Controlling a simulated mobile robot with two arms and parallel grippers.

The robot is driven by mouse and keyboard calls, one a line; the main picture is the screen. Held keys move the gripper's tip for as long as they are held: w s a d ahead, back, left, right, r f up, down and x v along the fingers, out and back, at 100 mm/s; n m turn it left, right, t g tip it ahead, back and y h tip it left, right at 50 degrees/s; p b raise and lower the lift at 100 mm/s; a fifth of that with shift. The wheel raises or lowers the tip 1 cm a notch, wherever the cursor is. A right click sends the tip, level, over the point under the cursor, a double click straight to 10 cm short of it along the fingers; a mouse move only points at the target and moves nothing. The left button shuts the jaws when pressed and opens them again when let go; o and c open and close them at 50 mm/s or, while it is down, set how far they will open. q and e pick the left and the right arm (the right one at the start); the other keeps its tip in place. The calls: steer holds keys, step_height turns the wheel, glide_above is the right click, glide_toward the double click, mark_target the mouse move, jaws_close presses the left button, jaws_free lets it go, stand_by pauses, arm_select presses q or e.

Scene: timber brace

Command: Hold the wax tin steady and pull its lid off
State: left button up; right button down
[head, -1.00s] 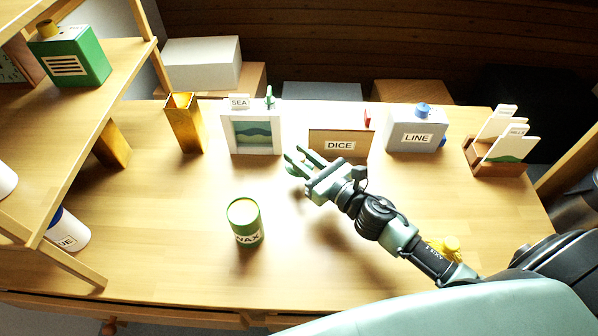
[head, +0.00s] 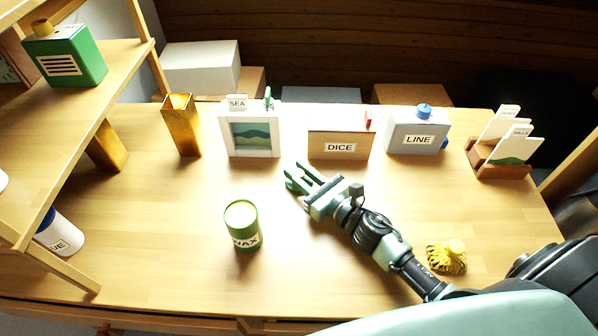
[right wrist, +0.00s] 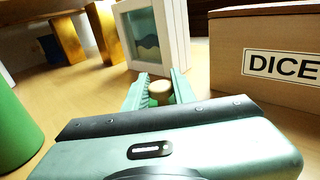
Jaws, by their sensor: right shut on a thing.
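The wax tin (head: 243,237) is a green cylinder with a white WAX label and stands upright on the table. Its round lid (head: 240,212) is on top. A green curved side at the left edge of the right wrist view (right wrist: 14,130) looks like the tin. My right gripper (head: 299,178) is to the right of the tin and behind it, apart from it. In the right wrist view its fingers (right wrist: 160,90) are shut on a small pale, round-topped wooden piece (right wrist: 160,87). This piece is not clear in the head view. My left gripper is not in view.
Behind the gripper stand a SEA picture frame (head: 227,141), a DICE box (head: 340,137) and a grey LINE box (head: 418,128). A wooden shelf (head: 75,130) is at left. The table in front of the tin is clear.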

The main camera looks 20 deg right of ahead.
steer(key=shift+f, duration=0.2)
steer(key=c, duration=1.2)
jaws_free()
steer(key=shift+s+f, duration=0.1)
steer(key=shift+o, duration=0.2)
steer(key=shift+r+p, duration=0.6)
steer(key=shift+p, duration=0.05)
steer(key=b+v, duration=0.2)
steer(key=v, duration=0.8)
steer(key=shift+s+d+b, duration=0.1)
steer(key=shift+s+b, duration=0.2)
steer(key=shift+s, duration=0.05)
steer(key=shift+s+d+r, duration=0.2)
steer(key=shift+s, duration=0.3)
